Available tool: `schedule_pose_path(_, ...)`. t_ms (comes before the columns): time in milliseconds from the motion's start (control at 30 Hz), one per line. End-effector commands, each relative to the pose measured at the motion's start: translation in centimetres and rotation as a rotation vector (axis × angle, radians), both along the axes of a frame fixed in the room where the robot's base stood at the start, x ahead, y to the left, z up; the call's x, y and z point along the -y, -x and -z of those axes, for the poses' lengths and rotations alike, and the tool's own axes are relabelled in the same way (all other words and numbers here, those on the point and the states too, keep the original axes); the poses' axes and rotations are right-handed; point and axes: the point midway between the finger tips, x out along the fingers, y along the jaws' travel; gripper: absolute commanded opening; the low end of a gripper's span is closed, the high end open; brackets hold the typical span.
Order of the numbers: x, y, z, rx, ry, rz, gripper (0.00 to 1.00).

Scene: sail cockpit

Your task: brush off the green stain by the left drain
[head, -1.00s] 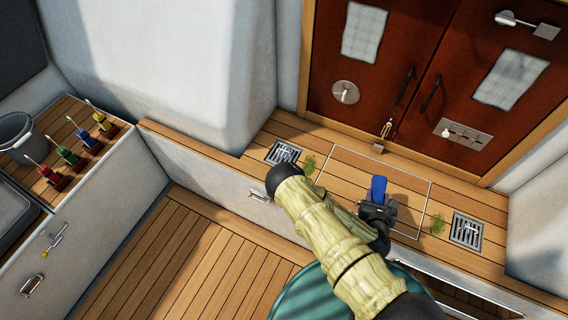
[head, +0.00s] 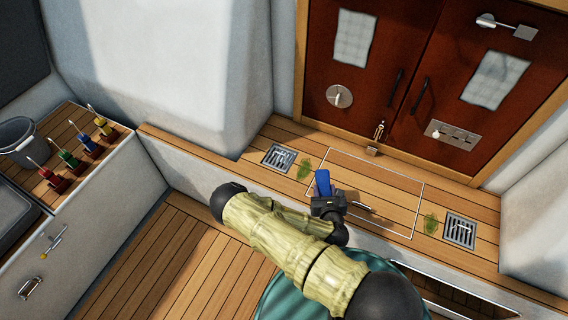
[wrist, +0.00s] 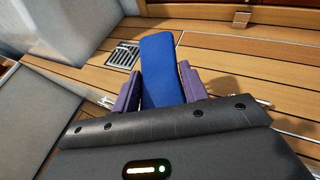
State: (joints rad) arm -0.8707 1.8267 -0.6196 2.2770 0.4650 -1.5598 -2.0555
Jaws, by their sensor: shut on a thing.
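The green stain (head: 305,168) lies on the teak planks just right of the left drain (head: 279,157), a square metal grate. My gripper (head: 325,197) is shut on a blue brush (head: 322,182) to the right of and nearer than that stain. In the wrist view the blue brush (wrist: 161,72) stands out between the two purple-grey fingers (wrist: 160,88). The left drain (wrist: 123,55) shows there to the left of the brush. The stain is not visible in the wrist view, probably hidden behind the brush. The brush's bristles are hidden.
A second green stain (head: 430,223) lies beside the right drain (head: 460,231). A white-outlined hatch (head: 385,200) lies between the drains. Red-brown doors (head: 420,90) stand behind. Several coloured tools and a grey bucket (head: 16,135) are on the left bench.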

Motion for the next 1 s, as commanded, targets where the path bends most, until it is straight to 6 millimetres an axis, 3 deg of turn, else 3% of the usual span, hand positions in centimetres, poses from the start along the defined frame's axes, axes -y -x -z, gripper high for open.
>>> schedule_pose_path(533, 0.0, -0.4, 0.5, 0.0, 0.0, 0.002, 0.18)
schedule_pose_path(1000, -0.4, -5.3, 2.9, -0.011, 0.0, 0.083, 0.18)
